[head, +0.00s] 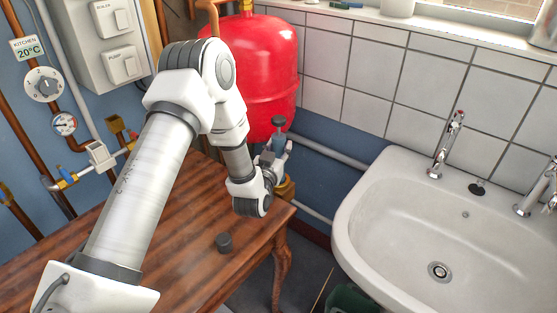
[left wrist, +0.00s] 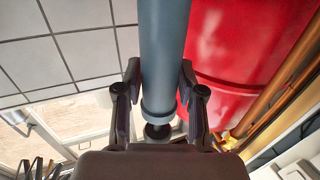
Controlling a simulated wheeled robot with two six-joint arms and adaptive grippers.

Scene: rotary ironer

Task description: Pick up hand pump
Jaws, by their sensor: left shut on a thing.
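The hand pump (head: 278,143) is a grey-blue cylinder with a dark knob on top, upright near the far right corner of the wooden table. My left gripper (head: 270,163) is closed around it from the near side. In the left wrist view the pump's smooth barrel (left wrist: 164,40) runs between the two fingers of the gripper (left wrist: 160,76), with a collar and dark end close to the palm. My arm hides part of the pump, and I cannot tell whether its base touches the table. My right gripper is not in view.
A red tank (head: 262,75) stands close behind the pump. A white sink (head: 385,215) is at the right. Pipes and a gauge (head: 64,123) line the left wall.

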